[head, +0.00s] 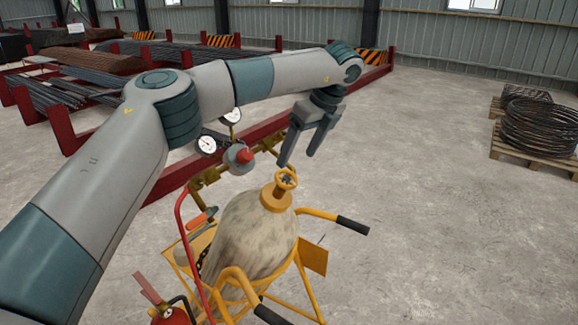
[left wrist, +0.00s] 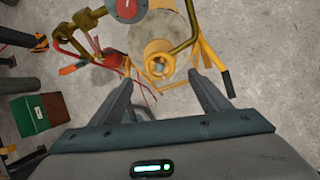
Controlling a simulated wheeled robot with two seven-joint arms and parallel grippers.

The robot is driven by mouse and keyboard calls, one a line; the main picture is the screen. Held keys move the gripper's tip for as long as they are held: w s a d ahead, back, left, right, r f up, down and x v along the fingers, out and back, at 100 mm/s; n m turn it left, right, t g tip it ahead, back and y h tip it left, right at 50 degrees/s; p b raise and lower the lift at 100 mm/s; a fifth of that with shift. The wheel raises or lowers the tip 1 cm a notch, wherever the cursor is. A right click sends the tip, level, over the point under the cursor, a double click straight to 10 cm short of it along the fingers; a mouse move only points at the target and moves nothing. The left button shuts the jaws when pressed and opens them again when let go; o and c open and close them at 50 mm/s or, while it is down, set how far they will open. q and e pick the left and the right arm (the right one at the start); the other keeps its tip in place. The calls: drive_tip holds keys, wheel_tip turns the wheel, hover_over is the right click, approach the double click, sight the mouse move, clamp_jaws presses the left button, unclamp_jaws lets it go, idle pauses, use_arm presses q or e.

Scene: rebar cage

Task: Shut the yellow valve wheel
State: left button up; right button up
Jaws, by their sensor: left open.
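The yellow valve wheel (head: 286,178) sits on a yellow collar (head: 276,198) at the top of a grey-beige gas cylinder (head: 250,235). The cylinder leans in a yellow trolley. My left gripper (head: 297,159) is open and empty, its fingers pointing down just above the wheel. In the left wrist view the wheel (left wrist: 160,67) shows in front of the gap between the two fingertips of my left gripper (left wrist: 160,78). The fingers look apart from the wheel; the exact distance is hard to tell. My right gripper is not in view.
A regulator with a red knob (head: 244,155) and two gauges (head: 206,145) stands close left of the wheel. Yellow trolley handles (head: 318,214) with black grips stick out. A red extinguisher (head: 172,316) is at the bottom. Open floor lies right, with coiled wire (head: 540,125) on a pallet.

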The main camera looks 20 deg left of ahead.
sight(287, 178)
use_arm(q)
drive_tip(key=p+x, duration=0.3)
drive_tip(key=x, duration=0.3)
drive_tip(key=shift+a+f, duration=0.2)
drive_tip(key=shift+w+a+f, duration=0.15)
drive_tip(key=shift+a+f, duration=0.05)
drive_tip(key=shift+f, duration=0.5)
drive_tip(key=c, duration=1.1)
